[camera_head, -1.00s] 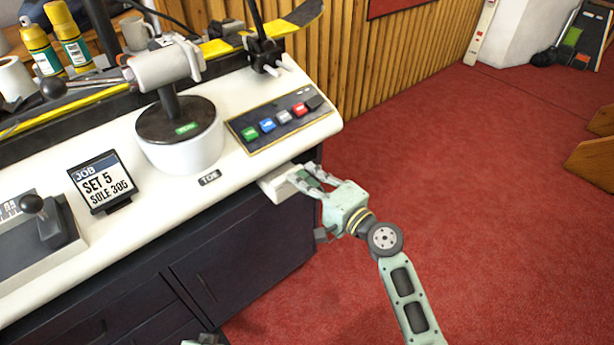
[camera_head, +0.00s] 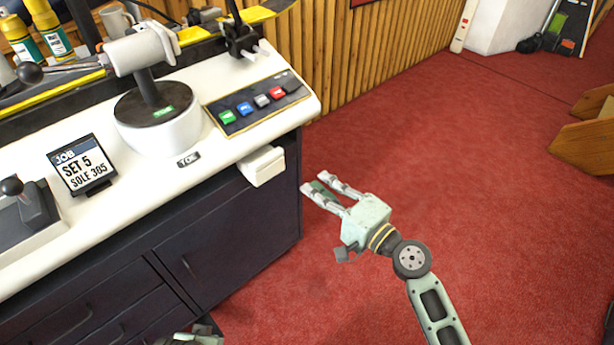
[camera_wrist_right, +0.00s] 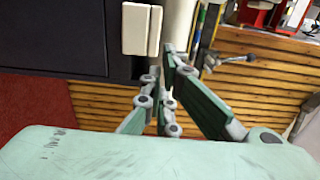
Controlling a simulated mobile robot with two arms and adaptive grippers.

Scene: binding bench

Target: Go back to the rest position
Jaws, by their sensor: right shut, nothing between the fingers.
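My right gripper (camera_head: 314,181) is pale green and shut with nothing in it. In the head view it is over the red floor, to the right of the bench's front corner, with its fingers pointing up and left toward the bench. It is apart from the white block (camera_head: 262,166) under the counter's edge. In the right wrist view the fingers (camera_wrist_right: 161,65) reach forward, with the white block (camera_wrist_right: 141,29) above them. A pale green part of my own body shows at the bottom edge of the head view; any left fingers there are hidden.
The white counter (camera_head: 215,158) carries a button panel (camera_head: 256,103), a job sign (camera_head: 82,167) and a clamp-like device on a round base (camera_head: 158,128). Dark cabinets (camera_head: 220,235) stand below. Red floor to the right is open; a wooden piece (camera_head: 585,140) stands at the far right.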

